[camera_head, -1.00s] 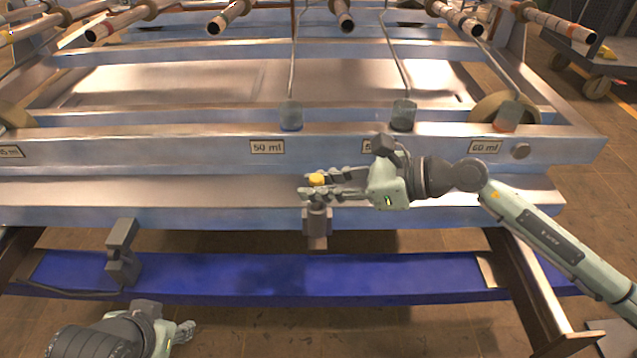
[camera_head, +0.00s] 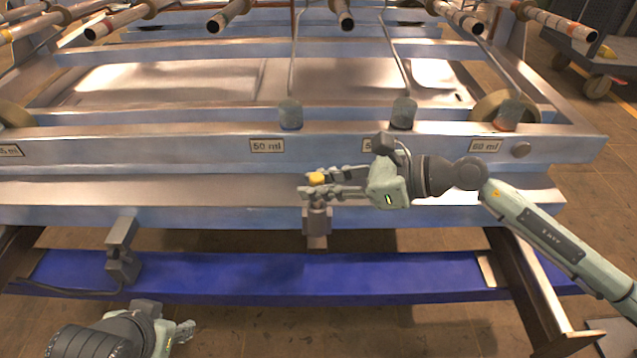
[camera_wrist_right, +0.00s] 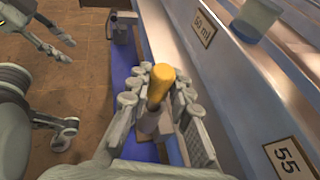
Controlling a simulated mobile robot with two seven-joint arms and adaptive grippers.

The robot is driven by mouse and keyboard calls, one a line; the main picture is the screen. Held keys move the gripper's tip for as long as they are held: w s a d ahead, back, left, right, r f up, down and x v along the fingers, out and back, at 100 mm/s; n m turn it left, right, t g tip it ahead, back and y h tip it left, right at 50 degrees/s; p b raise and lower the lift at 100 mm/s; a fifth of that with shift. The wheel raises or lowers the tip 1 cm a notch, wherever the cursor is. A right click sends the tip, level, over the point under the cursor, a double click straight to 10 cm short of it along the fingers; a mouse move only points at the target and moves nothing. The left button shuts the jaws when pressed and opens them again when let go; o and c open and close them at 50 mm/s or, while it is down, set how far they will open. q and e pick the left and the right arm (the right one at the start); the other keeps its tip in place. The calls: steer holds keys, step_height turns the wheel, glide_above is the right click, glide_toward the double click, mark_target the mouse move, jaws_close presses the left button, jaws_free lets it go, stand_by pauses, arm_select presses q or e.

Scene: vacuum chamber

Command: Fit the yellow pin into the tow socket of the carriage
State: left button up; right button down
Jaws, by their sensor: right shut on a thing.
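The yellow pin (camera_head: 317,179) is held upright between the fingers of my right gripper (camera_head: 308,184), which is shut on it. The pin also shows in the right wrist view (camera_wrist_right: 161,84), its rounded top standing above the fingers. Directly below is a grey socket block (camera_head: 317,226) on the front rail of the carriage (camera_head: 430,214).
A second grey bracket (camera_head: 122,250) hangs on the rail at left. A blue beam (camera_head: 250,277) runs below the rail. Labelled plates and grey cylinders (camera_head: 290,114) line the carriage behind my right gripper. A cart (camera_head: 597,60) stands at far right.

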steer(key=shift+f, duration=0.1)
stand_by(0.4)
steer(key=shift+f+b, duration=1.35)
steer(key=shift+f, duration=0.15)
steer(key=c, duration=1.3)
jaws_free()
steer(key=shift+r, duration=0.1)
steer(key=v, duration=1.2)
steer(key=shift+r, duration=0.1)
